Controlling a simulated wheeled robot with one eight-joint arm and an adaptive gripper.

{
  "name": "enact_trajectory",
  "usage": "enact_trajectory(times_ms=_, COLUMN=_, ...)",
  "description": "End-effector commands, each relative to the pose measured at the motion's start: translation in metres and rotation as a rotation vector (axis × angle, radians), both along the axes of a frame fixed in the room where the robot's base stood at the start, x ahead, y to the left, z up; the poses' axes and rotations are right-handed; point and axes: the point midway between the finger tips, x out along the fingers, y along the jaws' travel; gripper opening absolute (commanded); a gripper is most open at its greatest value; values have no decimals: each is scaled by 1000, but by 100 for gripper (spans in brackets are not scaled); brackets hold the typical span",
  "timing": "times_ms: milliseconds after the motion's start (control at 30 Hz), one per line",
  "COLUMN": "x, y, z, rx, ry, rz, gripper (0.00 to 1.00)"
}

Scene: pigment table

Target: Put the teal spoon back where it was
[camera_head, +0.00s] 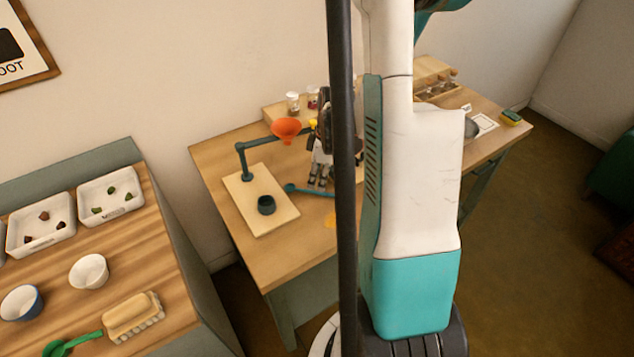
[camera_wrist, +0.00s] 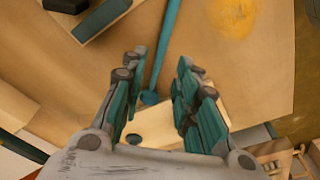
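The teal spoon (camera_head: 312,191) lies on the pigment table (camera_head: 285,248), just right of the pale board, with its round end toward the board. In the wrist view the teal spoon (camera_wrist: 163,48) is a long thin bar running from the top edge to a rounded end between my fingers. My gripper (camera_head: 319,183) points down over the spoon in the head view. In the wrist view my gripper (camera_wrist: 158,72) is open, with one finger on each side of the spoon and visible gaps. Part of the spoon's right end is hidden behind my arm in the head view.
The pale board (camera_head: 246,207) carries a dark cup (camera_head: 266,205) and a teal stand with an orange funnel (camera_head: 286,127), close left of my gripper. Small jars (camera_head: 293,101) stand behind. A yellow patch (camera_wrist: 236,14) marks the tabletop. A sponge (camera_head: 511,117) lies far right.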

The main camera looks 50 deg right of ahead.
Motion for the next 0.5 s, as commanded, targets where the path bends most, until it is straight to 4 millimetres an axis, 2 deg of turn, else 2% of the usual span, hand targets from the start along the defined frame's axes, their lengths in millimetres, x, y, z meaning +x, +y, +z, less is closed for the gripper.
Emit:
enact_trajectory(times_ms=33, x=-2, y=-1, z=15, rx=0, ry=0, rz=0, gripper=28)
enact_trajectory(times_ms=200, x=-6, y=-4, z=47, rx=0, ry=0, rz=-1, gripper=28)
enact_trajectory(times_ms=333, x=-8, y=-6, z=65, rx=0, ry=0, rz=-1, gripper=28)
enact_trajectory(times_ms=500, x=-9, y=-7, z=76, rx=0, ry=0, rz=-1, gripper=28)
